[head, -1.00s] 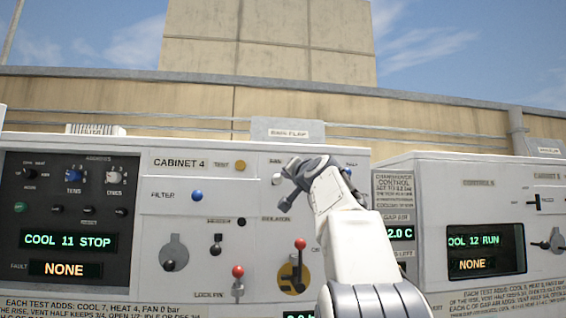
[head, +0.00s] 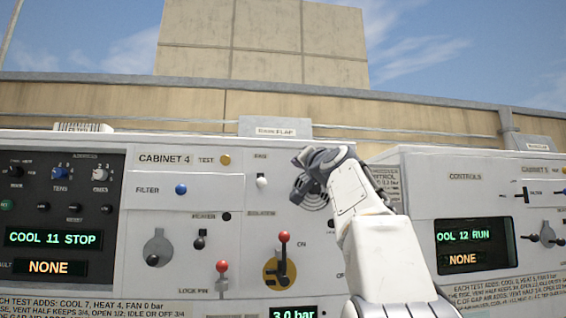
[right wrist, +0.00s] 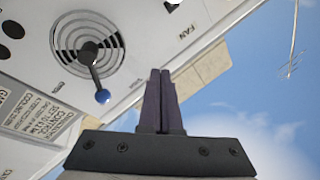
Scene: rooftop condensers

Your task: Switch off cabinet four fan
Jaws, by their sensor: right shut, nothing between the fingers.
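The cabinet 4 panel (head: 180,250) fills the left and middle of the head view. Its fan switch (head: 261,181) is a small white toggle under a label that seems to read FAN; the knob sits low in its slot. In the right wrist view the FAN label (right wrist: 187,32) is clear, and a white part, likely the switch (right wrist: 173,2), is cut by the top edge. My right gripper (head: 307,168) is shut and empty, just right of the switch and apart from it in the picture. Its closed fingers also show in the right wrist view (right wrist: 161,100). My left gripper is out of view.
A round grille with a blue-tipped lever (right wrist: 98,72) is near my right gripper. A red-knobbed isolator (head: 283,262), a lock pin (head: 222,280) and a blue filter button (head: 181,189) are below and left. Another cabinet (head: 475,240) stands right, its display reading COOL 12 RUN.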

